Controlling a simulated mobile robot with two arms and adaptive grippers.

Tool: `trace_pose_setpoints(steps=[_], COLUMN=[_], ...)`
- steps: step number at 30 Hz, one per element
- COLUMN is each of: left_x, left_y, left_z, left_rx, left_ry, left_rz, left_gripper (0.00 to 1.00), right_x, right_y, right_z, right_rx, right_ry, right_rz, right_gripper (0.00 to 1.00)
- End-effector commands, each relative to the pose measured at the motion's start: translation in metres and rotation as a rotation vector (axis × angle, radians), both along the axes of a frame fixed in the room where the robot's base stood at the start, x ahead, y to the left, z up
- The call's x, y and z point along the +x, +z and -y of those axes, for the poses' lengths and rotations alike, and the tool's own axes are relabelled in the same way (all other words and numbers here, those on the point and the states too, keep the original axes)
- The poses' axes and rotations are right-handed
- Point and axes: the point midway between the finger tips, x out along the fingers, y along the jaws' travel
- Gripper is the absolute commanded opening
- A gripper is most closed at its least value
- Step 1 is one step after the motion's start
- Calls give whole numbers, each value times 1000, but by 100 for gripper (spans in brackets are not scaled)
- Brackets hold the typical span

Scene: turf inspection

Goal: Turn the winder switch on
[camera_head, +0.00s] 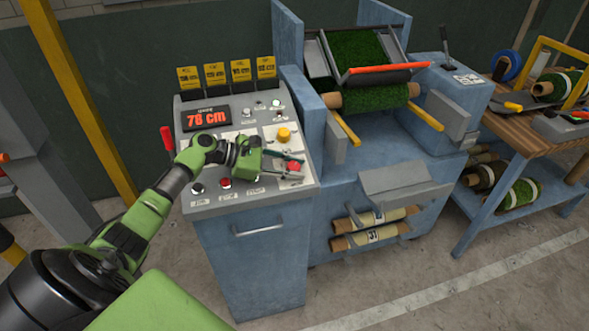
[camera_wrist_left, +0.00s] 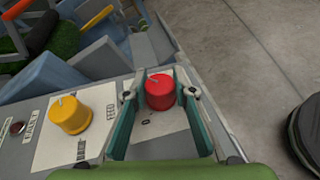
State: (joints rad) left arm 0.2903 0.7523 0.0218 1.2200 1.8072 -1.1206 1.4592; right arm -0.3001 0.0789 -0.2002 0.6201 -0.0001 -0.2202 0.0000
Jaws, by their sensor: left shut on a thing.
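The console (camera_head: 255,205) has a sloped top with knobs, buttons and a display reading 78 cm. A red rotary knob (camera_head: 294,166) sits near its right edge on a white label plate. My left gripper (camera_head: 296,169) reaches in from the left and is shut on this knob. In the left wrist view the red knob (camera_wrist_left: 159,91) stands between the two fingers, its light pointer mark facing up and slightly left. The plate's lettering is mostly hidden by the gripper; an "O" shows. My right gripper is not in view.
A yellow knob (camera_head: 283,134) on a FEED/BACK plate is close beside the left gripper. A red-tipped lever (camera_head: 167,138) stands at the console's left side. The blue machine with a turf roll (camera_head: 375,97) adjoins on the right. Open floor (camera_head: 400,290) lies in front.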

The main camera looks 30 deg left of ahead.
Motion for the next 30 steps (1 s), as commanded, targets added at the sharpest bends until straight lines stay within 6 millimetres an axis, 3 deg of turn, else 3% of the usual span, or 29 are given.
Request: trace_pose_setpoints(steps=[12,13,15,25,30], left_x=[0,0,0,-1,-13], left_y=[0,0,0,0,6], left_z=[1,1,1,-1,-14], left_rx=[2,2,1,1,4], left_ry=[-7,-7,-7,-5,-3], left_rz=[0,0,-1,-1,-2], left_gripper=[3,32,42,42,42], right_x=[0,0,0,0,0], right_y=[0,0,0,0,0], right_z=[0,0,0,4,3], right_rx=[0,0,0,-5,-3], right_ry=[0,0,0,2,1], right_rz=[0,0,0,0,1], right_gripper=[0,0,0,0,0])
